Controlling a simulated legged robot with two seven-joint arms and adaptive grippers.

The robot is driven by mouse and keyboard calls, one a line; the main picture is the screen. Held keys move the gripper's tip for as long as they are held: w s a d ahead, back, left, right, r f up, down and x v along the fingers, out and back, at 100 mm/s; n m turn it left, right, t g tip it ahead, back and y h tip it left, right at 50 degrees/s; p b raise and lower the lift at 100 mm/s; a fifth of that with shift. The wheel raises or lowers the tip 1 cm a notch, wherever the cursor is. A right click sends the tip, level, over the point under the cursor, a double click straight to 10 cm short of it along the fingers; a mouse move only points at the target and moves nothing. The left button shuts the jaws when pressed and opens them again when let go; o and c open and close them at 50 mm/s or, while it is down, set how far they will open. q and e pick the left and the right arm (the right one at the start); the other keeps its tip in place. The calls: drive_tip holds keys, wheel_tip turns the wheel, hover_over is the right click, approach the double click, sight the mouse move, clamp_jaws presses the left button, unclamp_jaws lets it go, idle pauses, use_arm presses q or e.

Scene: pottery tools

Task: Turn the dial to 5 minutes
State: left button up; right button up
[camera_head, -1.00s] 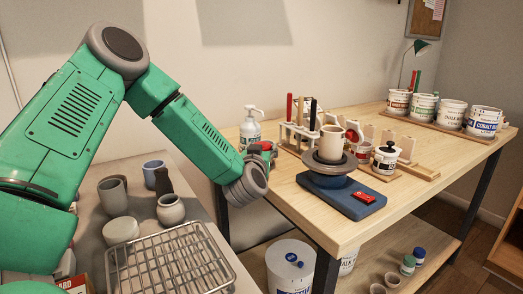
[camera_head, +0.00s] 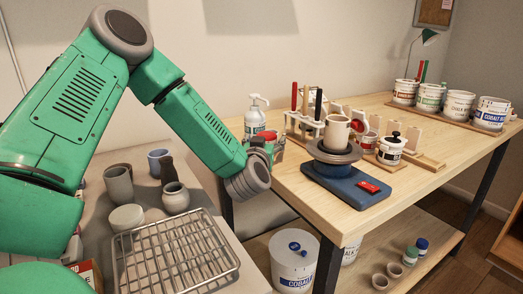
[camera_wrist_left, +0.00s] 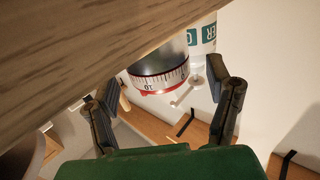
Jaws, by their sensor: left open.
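The dial is a round timer (camera_wrist_left: 160,78) with a dark band, a white scale marked 10 and a red rim, seen upside down in the left wrist view. A red part that looks like it shows beside my left gripper (camera_head: 268,142) at the wooden table's left end, mostly hidden by the gripper. In the left wrist view my left gripper (camera_wrist_left: 165,88) is open, with one finger on each side of the timer and gaps showing. I cannot tell how deep the timer sits between the fingers. The pointer mark is not readable. My right gripper is not in view.
A white pump bottle (camera_head: 255,118) stands close behind the gripper. A banding wheel with a mug (camera_head: 337,132) stands to the right, beside a tool rack (camera_head: 300,122). A wire rack (camera_head: 175,258) and several pots lie on the left table. The wooden table's front right is clear.

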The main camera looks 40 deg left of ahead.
use_arm(q)
drive_tip(key=v, duration=0.9)
drive_tip(key=shift+s+d, duration=0.2)
drive_tip(key=shift+s, duration=0.2)
drive_tip(key=shift+f, duration=0.1)
drive_tip(key=shift+y, duration=0.3)
drive_tip(key=b+x, duration=0.9)
drive_tip(key=x, duration=0.2)
drive_tip(key=shift+w+d+f, duration=0.1)
drive_tip(key=shift+d, duration=0.05)
drive_tip(key=shift+w, duration=0.4)
drive_tip(key=c, duration=1.2)
